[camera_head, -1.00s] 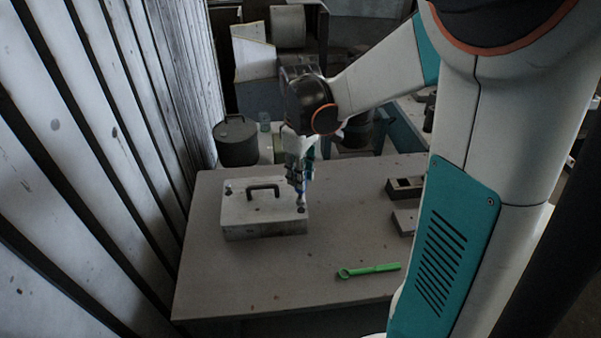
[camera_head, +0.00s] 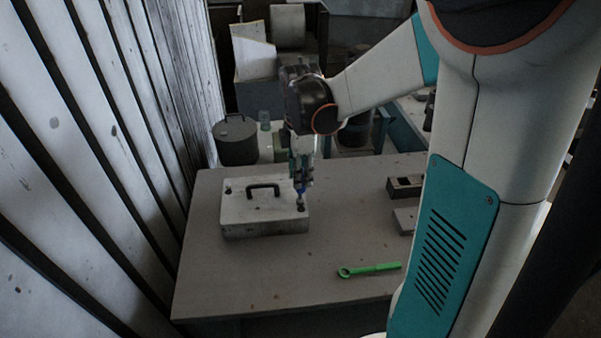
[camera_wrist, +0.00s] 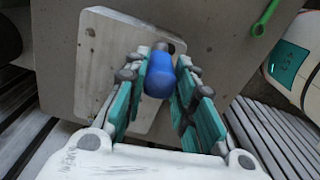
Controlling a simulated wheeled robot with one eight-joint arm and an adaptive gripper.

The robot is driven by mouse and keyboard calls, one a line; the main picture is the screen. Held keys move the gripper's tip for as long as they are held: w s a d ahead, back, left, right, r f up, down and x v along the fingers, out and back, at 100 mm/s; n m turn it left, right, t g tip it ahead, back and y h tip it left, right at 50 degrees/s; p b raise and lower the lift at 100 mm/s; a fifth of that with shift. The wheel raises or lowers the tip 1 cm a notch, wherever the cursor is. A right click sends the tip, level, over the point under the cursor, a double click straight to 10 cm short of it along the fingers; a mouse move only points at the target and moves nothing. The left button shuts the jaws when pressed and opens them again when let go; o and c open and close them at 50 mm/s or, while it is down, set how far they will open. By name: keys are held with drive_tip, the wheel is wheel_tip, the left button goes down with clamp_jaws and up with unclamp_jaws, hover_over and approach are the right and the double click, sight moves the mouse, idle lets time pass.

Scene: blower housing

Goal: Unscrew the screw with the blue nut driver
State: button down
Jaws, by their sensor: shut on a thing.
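The blower housing cover (camera_head: 255,212) is a pale box with a dark handle (camera_head: 263,186) on top, lying on the table. My gripper (camera_head: 301,180) is above its right end, pointing down. In the wrist view my gripper (camera_wrist: 160,88) is shut on the blue nut driver (camera_wrist: 159,74), with the blue handle between its fingers. The driver's lower end (camera_head: 301,202) is at the cover's right edge, close to a dark spot there. The screw under it is hidden or too small to tell. Another dark screw head (camera_head: 228,190) shows at the cover's left corner.
A green wrench (camera_head: 370,270) lies on the table (camera_head: 235,285) at the front right. A lidded pot (camera_head: 236,140) stands behind the table. A slatted wall runs along the left.

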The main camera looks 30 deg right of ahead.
drive_tip(key=shift+n, duration=0.7)
drive_tip(key=c, duration=2.2)
unclamp_jaws()
clamp_jaws()
drive_tip(key=shift+r, duration=0.2)
drive_tip(key=shift+r+p, duration=2.95)
drive_tip(key=shift+r, duration=0.9)
